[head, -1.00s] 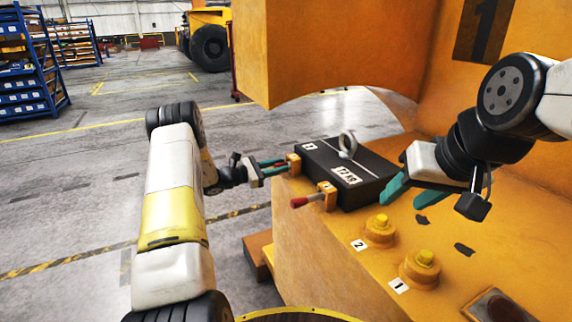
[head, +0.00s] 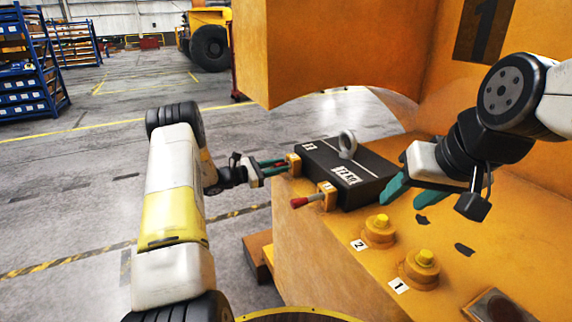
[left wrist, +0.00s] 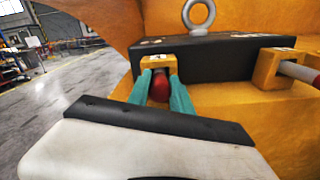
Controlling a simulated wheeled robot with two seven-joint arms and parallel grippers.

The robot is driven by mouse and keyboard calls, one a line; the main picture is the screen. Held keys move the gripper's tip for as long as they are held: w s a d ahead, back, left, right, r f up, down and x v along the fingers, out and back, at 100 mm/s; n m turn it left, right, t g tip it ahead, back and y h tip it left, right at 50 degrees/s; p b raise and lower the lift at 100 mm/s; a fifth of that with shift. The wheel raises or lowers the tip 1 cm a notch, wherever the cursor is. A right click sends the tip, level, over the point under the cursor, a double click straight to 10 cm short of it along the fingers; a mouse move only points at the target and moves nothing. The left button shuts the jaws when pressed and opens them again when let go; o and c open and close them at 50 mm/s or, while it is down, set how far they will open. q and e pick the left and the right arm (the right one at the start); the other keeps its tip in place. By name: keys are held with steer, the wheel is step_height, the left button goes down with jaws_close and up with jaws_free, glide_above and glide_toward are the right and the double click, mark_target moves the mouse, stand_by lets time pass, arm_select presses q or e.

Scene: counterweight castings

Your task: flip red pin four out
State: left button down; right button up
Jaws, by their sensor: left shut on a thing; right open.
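A red pin handle (left wrist: 160,86) sits between the two teal fingers of my left gripper (left wrist: 161,92) in the left wrist view. My left gripper (head: 272,167) is shut on this pin at its yellow bracket (head: 293,163), the farther of two on the left side of the black block (head: 338,178). The bracket's number is too small to read for certain. The nearer pin, with a red knob (head: 299,202), sticks out left from the second bracket (head: 327,193). My right gripper (head: 410,190) is open, close to the block's right end.
The black block carries an upright metal eye ring (head: 347,145) and a weight label. Yellow-topped bolts marked 2 (head: 380,230) and 1 (head: 421,268) stand on the yellow casting (head: 335,265) in front. The casting's wall rises behind. Open floor lies to the left.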

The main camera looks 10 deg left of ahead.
arm_select(q)
steer(key=shift+v, duration=2.4)
steer(key=c, duration=1.1)
jaws_free()
steer(key=shift+a, duration=0.1)
steer(key=shift+c, duration=0.2)
steer(key=shift+s+a, duration=0.1)
steer(key=v, duration=0.7)
steer(key=shift+s+a, duration=0.25)
